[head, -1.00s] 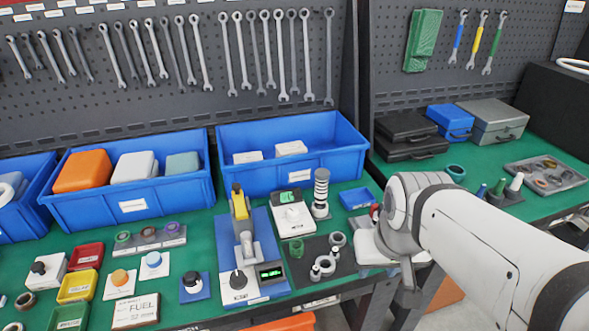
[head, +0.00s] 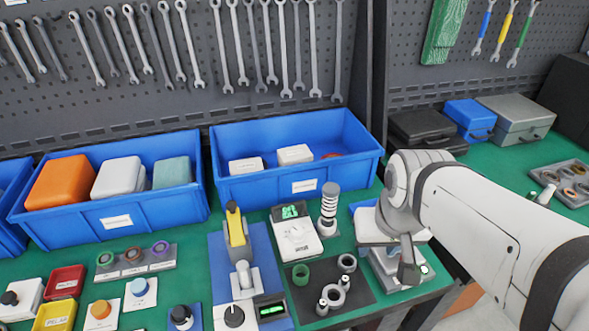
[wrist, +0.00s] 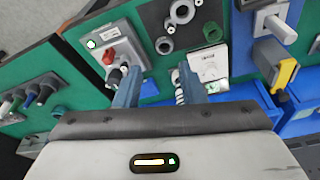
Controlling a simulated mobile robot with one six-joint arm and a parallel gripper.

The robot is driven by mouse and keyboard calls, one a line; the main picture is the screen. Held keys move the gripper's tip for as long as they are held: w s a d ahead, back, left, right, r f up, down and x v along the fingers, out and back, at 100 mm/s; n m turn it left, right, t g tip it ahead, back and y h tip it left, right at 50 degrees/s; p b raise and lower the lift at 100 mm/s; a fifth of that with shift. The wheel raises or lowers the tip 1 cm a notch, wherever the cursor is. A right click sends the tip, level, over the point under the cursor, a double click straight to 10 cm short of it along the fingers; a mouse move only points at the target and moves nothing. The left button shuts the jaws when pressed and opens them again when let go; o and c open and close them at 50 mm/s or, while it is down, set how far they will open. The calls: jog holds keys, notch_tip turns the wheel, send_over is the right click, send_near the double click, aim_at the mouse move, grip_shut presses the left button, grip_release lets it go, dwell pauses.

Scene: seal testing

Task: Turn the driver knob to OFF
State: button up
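A black knob (head: 234,316) sits on a white base on a blue mat, beside a small green-lit display (head: 271,309). A grey box (head: 384,268) stands near the bench's right edge under my gripper (head: 405,270). I cannot read a label that says which knob is the driver's. In the wrist view my gripper (wrist: 157,86) has its fingers apart with nothing between them. The red knob is just beyond the left finger; contact is not visible.
A dark mat (head: 358,294) holds grey rings and a green ring. A white scale-like device (head: 296,238) and a ringed post (head: 328,210) stand behind it. A yellow-handled press (head: 236,228) is further left. Blue bins (head: 297,190) line the back. A gap separates the benches.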

jog(key=shift+o, duration=1.3)
jog(key=shift+w, duration=0.2)
jog(key=shift+o, duration=0.7)
jog(key=shift+m+g, duration=0.3)
jog(key=shift+m, duration=0.4)
jog(key=w+p, duration=0.1)
jog(key=w+a, duration=0.1)
jog(key=w, duration=0.1)
jog(key=w+p, duration=0.1)
jog(key=shift+w+a+r+p, duration=0.25)
jog(key=shift+w+r+p, duration=0.05)
jog(key=shift+r, duration=0.05)
jog(key=m+g+p, duration=0.2)
jog(key=m+p, duration=0.3)
jog(key=p, duration=0.3)
send_near(298, 231)
jog(key=shift+d+f, duration=0.1)
jog(key=shift+d, duration=0.2)
jog(key=shift+a+f+m, duration=0.2)
jog(key=shift+f+m, duration=0.1)
jog(key=shift+f, duration=0.25)
jog(key=shift+w+a+f+p, duration=0.1)
jog(key=shift+f+p, duration=0.25)
jog(key=shift+f, duration=1.5)
jog(key=shift+w+f+p, duration=0.1)
jog(key=shift+f+p, duration=0.2)
jog(key=shift+f, duration=1.55)
jog(key=shift+c, duration=0.5)
